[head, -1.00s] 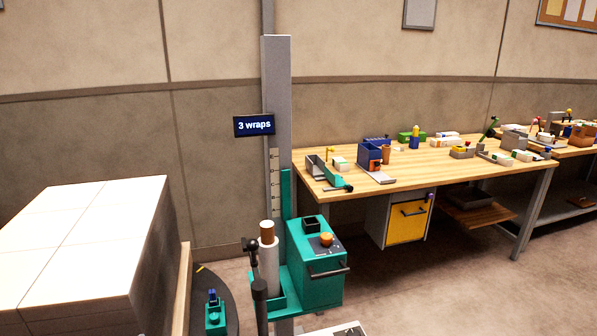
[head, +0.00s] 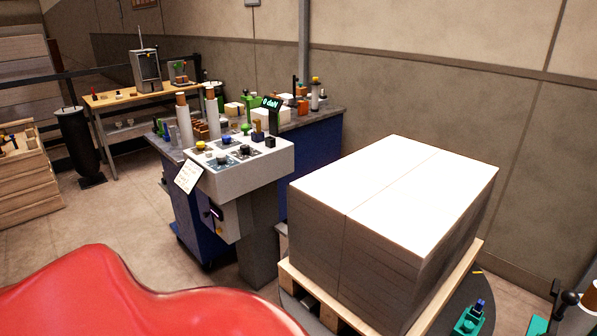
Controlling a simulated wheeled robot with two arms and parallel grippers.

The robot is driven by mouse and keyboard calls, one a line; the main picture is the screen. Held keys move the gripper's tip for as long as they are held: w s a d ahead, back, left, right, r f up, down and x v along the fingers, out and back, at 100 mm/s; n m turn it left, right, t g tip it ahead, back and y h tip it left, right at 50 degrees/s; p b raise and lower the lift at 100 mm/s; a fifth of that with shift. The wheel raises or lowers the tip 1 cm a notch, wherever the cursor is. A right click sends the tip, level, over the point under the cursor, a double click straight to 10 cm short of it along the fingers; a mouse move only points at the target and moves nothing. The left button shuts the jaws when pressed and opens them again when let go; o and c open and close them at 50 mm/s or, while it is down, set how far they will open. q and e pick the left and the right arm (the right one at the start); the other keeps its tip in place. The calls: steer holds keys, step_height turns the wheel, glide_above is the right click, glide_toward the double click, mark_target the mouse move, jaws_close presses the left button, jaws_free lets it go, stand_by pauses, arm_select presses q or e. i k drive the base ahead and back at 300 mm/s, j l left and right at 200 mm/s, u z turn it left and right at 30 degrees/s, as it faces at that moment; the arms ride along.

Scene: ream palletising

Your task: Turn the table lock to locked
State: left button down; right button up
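A small teal block with a dark blue upright piece (head: 470,318) sits at the edge of the dark round turntable (head: 486,292) at the bottom right. It looks like the table lock, but its setting is too small to read. A pallet (head: 440,300) on the turntable carries a large stack of white-topped reams (head: 400,185). Neither of my grippers is in view.
A grey control console (head: 240,165) with knobs and a small display (head: 271,103) stands left of the stack. A blue cabinet bench (head: 318,150) is behind it. A black post (head: 75,140) and a wooden table (head: 130,95) are farther back. Floor shows at left.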

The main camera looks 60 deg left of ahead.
mark_target(200, 144)
steer(key=u, duration=2.35)
steer(key=i+j+z, duration=0.1)
steer(key=z, duration=0.2)
steer(key=j+z, duration=0.15)
steer(key=z, duration=0.2)
steer(key=i+j+z, duration=0.15)
steer(key=j, duration=0.3)
steer(key=i+j+z, duration=0.1)
steer(key=j, duration=0.4)
steer(key=i+j+z, duration=0.15)
steer(key=j, duration=0.35)
steer(key=i+j+z, duration=0.15)
steer(key=j, duration=0.35)
steer(key=k, duration=0.05)
